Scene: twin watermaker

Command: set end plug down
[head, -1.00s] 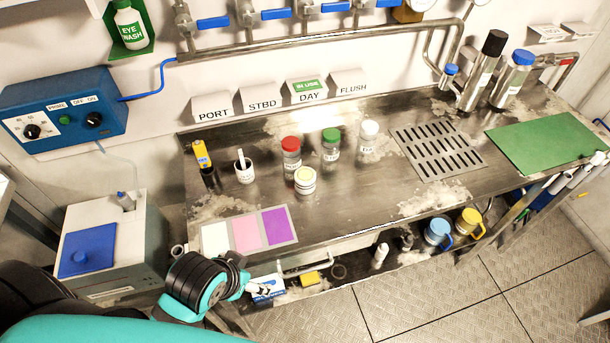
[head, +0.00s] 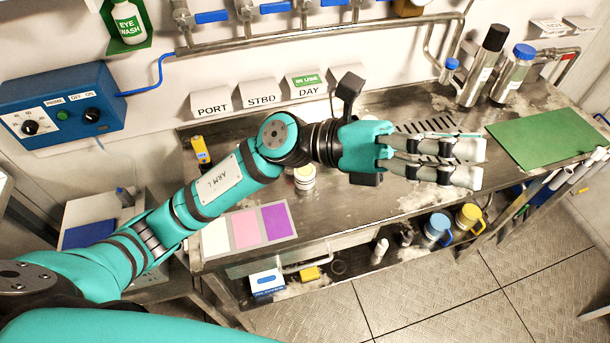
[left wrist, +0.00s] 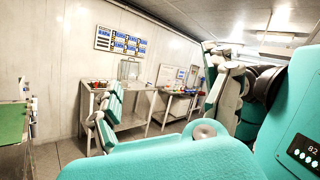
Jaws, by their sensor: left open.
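My left gripper (head: 473,163) shows in the head view, stretched out to the right above the steel bench (head: 345,212). Its two fingers are apart, with nothing visible between them. It is over the area of the slotted drain grate (head: 440,123) and left of the green mat (head: 550,140). I cannot pick out an end plug in either view. My left arm hides much of the bench middle, including most of the jars there. My right gripper cannot be made out.
A white jar (head: 305,178) shows just below my arm. A white, pink and purple card (head: 246,229) lies at the front left. Two metal bottles, one black-capped (head: 484,68) and one blue-capped (head: 513,74), stand at the back right. Mugs sit below.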

